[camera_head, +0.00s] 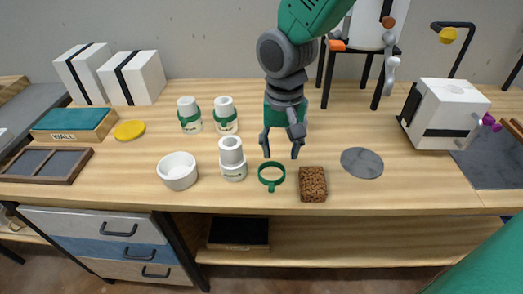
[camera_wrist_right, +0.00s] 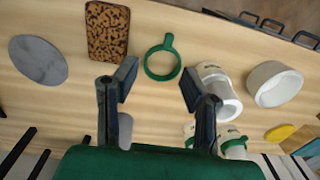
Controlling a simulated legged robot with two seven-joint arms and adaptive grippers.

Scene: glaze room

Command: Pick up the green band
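The green band (camera_head: 271,185) is a thin ring with a small tab, lying flat near the front of the wooden table. It also shows in the right wrist view (camera_wrist_right: 168,42), beyond and between the fingertips. My right gripper (camera_head: 282,152) is open and empty, pointing down above the table just behind the band. Its two fingers stand apart in the wrist view (camera_wrist_right: 158,88), and they do not appear to touch the band. My left gripper is in neither view.
A speckled brown block (camera_head: 313,185) lies close right of the band, with a grey disc (camera_head: 362,163) beyond. Two cups with green bands (camera_head: 189,118) (camera_head: 225,117) stand behind.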

